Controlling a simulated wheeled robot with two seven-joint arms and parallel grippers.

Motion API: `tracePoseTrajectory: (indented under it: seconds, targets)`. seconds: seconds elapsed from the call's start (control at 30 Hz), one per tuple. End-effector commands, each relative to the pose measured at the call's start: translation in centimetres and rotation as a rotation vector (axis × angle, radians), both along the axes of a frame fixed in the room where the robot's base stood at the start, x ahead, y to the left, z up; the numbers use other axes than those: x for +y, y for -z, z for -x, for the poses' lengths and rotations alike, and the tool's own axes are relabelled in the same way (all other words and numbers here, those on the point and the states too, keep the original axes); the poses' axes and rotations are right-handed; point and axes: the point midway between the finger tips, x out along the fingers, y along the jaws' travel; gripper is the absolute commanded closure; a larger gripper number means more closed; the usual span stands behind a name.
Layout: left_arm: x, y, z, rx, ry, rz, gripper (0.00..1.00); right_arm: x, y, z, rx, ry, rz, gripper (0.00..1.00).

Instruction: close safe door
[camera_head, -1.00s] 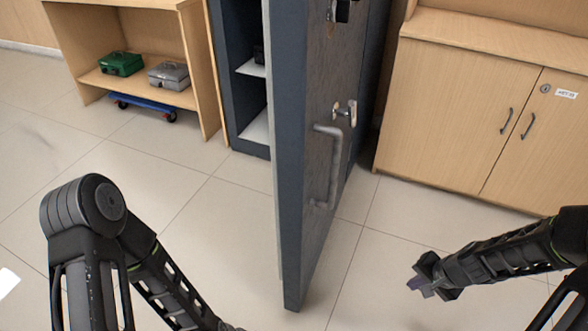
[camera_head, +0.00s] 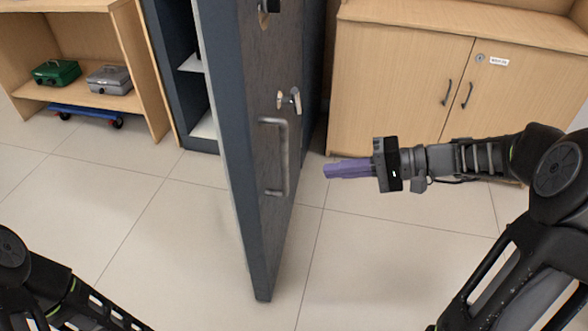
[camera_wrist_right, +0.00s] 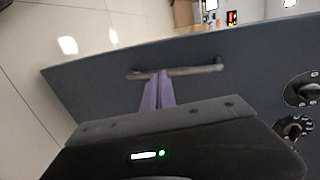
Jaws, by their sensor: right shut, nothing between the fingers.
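The safe door (camera_head: 262,190) stands wide open in the head view, its outer face turned to the right. A long bar handle (camera_head: 284,155) and a small lever (camera_head: 290,100) sit on that face. The safe body (camera_head: 176,75) is behind it, its shelves showing. My right gripper (camera_head: 328,170) is shut and empty, to the right of the bar handle and apart from it in the head view. In the right wrist view its purple fingers (camera_wrist_right: 157,92) point at the handle (camera_wrist_right: 195,70); contact cannot be told. My left arm shows at the lower left, its gripper out of frame.
A wooden cabinet (camera_head: 395,90) stands behind my right arm. A wooden shelf (camera_head: 135,100) at the left holds a green box (camera_head: 57,72) and a grey box (camera_head: 108,80), with a blue dolly (camera_head: 85,113) below. The floor (camera_head: 170,240) left of the door is clear.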

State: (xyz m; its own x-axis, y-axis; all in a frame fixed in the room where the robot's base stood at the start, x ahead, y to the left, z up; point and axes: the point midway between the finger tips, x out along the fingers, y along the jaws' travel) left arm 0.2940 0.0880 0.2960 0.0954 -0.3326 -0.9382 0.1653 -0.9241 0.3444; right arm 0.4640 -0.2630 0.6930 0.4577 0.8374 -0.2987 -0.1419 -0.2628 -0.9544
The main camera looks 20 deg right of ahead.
Motion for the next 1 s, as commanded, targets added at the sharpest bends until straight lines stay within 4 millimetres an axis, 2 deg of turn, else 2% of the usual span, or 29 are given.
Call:
tracePoseTrajectory:
  seconds: [0.27, 0.63, 0.8, 1.0]
  targets:
    - [0.2, 0.8, -0.2, -0.003, -0.005, -0.003, 0.0, 2.5, 1.1, -1.3, 0.002, -0.004, -0.001, 1.0]
    - [0.3, 2.7, -0.5, -0.011, -0.011, -0.007, 0.0, 8.6, 3.4, -4.6, 0.002, -0.004, -0.001, 1.0]
    - [0.3, 3.2, -0.6, -0.014, -0.013, -0.007, 0.0, 10.8, 3.1, -5.8, 0.0, -0.003, 0.001, 1.0]
    - [0.3, 3.3, -0.7, -0.015, -0.014, -0.008, 0.0, 11.7, 3.0, -6.4, 0.002, 0.0, 0.0, 1.0]
